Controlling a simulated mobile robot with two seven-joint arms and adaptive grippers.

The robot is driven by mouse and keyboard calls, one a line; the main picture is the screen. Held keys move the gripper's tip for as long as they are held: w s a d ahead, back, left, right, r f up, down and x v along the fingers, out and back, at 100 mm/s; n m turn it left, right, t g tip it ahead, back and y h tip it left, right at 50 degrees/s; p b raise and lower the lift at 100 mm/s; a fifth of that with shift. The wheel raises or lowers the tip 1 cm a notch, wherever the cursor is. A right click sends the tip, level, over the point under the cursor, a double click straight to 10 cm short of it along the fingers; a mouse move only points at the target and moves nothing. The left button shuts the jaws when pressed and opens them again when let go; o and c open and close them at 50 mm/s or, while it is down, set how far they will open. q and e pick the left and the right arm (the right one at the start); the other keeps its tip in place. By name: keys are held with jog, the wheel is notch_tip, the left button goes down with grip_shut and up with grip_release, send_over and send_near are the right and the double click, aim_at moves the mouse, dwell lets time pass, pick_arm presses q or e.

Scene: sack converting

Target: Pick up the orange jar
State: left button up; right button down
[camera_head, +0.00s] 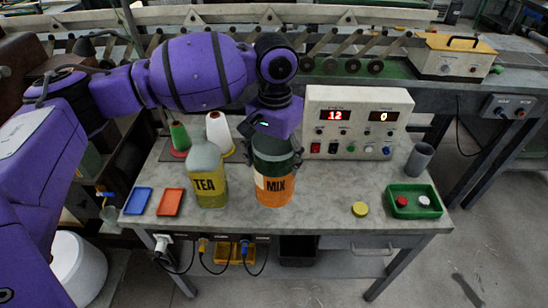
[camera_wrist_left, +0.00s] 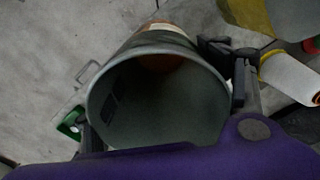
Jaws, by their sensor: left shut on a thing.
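The orange jar (camera_head: 274,190) is a clear, dark-walled cylinder with orange contents in its lower part and a "MIX" label. It stands upright near the front middle of the grey table; I cannot tell whether its base touches the top. My left gripper (camera_head: 272,152) comes down from above, with its fingers shut around the jar's upper part. In the left wrist view the jar's open round mouth (camera_wrist_left: 160,105) fills the space between the fingers, with orange visible deep inside. My right gripper is not in view.
A yellow "TEA" jug (camera_head: 208,175) stands close left of the jar. Behind are thread spools (camera_head: 218,130) and a control box (camera_head: 357,122).

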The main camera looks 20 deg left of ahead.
aim_at(272, 157)
pick_arm(q)
jog(key=shift+s+d+r+p, duration=0.2)
jog(key=shift+s+d+r, duration=0.35)
jog(key=shift+s, duration=0.8)
jog(key=shift+s+d+r+p, duration=0.15)
jog(key=shift+s+d+r, duration=0.4)
jog(key=shift+s, duration=0.75)
jog(key=shift+s+d+r+p, duration=0.25)
jog(key=shift+s+r, duration=0.5)
jog(key=shift+s, duration=0.6)
